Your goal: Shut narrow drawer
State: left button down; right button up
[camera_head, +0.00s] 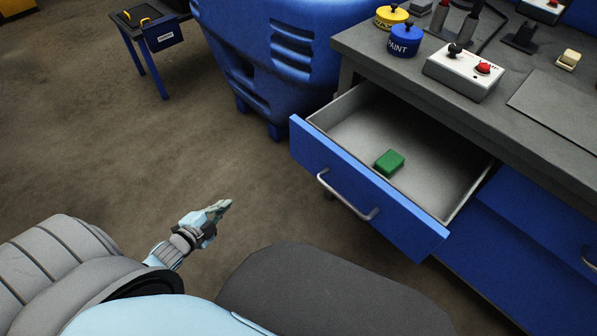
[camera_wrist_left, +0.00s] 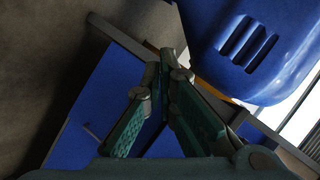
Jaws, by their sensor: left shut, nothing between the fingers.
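The drawer (camera_head: 358,184) has a blue front and a silver bar handle (camera_head: 345,196), and it stands pulled out from under the grey workbench. A green block (camera_head: 389,162) lies inside it on the pale bottom. My left gripper (camera_head: 224,206) is shut and empty, to the left of the drawer front and apart from it in the head view. The left wrist view shows its closed fingers (camera_wrist_left: 160,75) with a blue panel (camera_wrist_left: 95,105) beyond them. My right gripper is not in view.
The workbench (camera_head: 420,70) carries paint cans (camera_head: 404,40) and a control box (camera_head: 465,72) with a red button. A large blue bin (camera_head: 270,60) stands left of the bench. A small table (camera_head: 150,30) is farther back. Bare floor (camera_head: 190,130) lies left of the drawer.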

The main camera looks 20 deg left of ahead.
aim_at(299, 145)
pick_arm(q)
jog(key=w+d+r+m+t+h+b, duration=0.4)
jog(key=w+d+r+m+h+b, duration=0.25)
jog(key=r+m, duration=0.4)
jog(key=shift+h, duration=0.35)
jog(key=x, duration=0.4)
jog(key=d+p+x, duration=0.1)
jog(key=x, duration=0.3)
jog(key=r+x, duration=0.1)
jog(key=x, duration=0.3)
jog(key=shift+d+r+p, duration=0.1)
jog(key=shift+d+p, duration=0.2)
jog(key=shift+p, duration=0.1)
jog(key=shift+w+d, duration=0.15)
jog(key=shift+w, duration=0.15)
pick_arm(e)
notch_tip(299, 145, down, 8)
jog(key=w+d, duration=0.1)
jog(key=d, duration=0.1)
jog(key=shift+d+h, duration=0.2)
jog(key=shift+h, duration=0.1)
pick_arm(q)
jog(key=shift+w, duration=0.1)
